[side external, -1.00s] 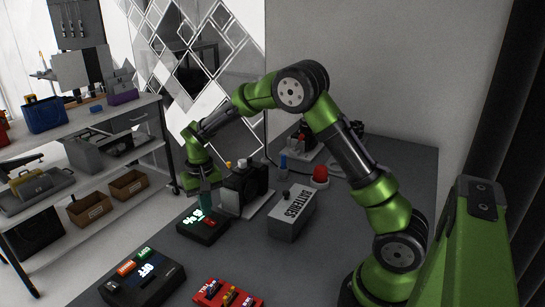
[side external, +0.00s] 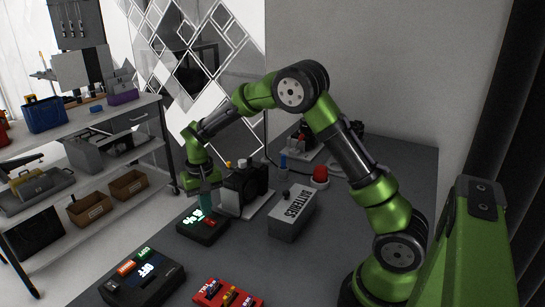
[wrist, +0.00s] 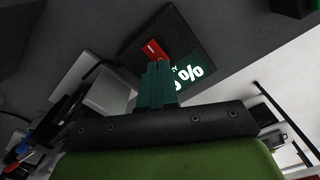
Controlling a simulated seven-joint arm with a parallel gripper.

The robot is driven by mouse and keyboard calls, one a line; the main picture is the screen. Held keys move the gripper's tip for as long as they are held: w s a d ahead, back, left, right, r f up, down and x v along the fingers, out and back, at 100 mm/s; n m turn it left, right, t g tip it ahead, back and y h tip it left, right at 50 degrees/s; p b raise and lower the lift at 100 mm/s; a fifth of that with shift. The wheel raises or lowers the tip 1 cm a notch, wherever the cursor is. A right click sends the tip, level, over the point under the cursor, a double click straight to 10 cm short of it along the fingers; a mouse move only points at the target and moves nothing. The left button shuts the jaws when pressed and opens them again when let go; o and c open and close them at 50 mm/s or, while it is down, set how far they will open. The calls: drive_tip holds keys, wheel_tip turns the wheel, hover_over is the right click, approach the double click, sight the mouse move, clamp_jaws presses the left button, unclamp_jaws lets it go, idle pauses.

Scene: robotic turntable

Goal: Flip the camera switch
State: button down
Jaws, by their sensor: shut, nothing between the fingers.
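The black camera (side external: 244,184) stands on a light plate (side external: 262,206) in the side view. I cannot make out a switch on it. My gripper (side external: 207,208) points down just left of the camera, its teal fingers over the back of a black box (side external: 203,231) with a lit green percent display and a red button. In the wrist view, the shut, empty fingers (wrist: 157,70) cover part of that box. Its red button (wrist: 154,49) and display (wrist: 188,74) show beside and behind them. I cannot tell whether the fingers touch the box.
A grey batteries box (side external: 292,217) stands right of the camera, with a red dome button (side external: 320,174) behind it. A black panel with an "OFF" display (side external: 143,278) and a red battery tray (side external: 228,294) lie in front. A shelf unit (side external: 100,150) stands left.

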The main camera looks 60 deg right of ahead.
sight(213, 225)
drive_tip(key=shift+f, duration=1.2)
idle(0.6)
drive_tip(key=shift+r, duration=3.6)
drive_tip(key=shift+f, duration=0.1)
drive_tip(key=shift+s+a, duration=0.2)
drive_tip(key=shift+s, duration=0.4)
drive_tip(key=shift+s+a, duration=0.15)
drive_tip(key=shift+s, duration=0.4)
drive_tip(key=s+a+r+n+t+y, duration=0.1)
drive_tip(key=s+a+r+t, duration=0.1)
drive_tip(key=s+r, duration=0.4)
drive_tip(key=s+a+r+n+t+y, duration=0.1)
drive_tip(key=s+a+r+t, duration=0.2)
drive_tip(key=s, duration=1.2)
wheel_tip(213, 225, up, 4)
drive_tip(key=shift+s+r+t, duration=0.2)
drive_tip(key=shift+r+t, duration=0.05)
drive_tip(key=shift+t, duration=0.85)
drive_tip(key=shift+f, duration=0.1)
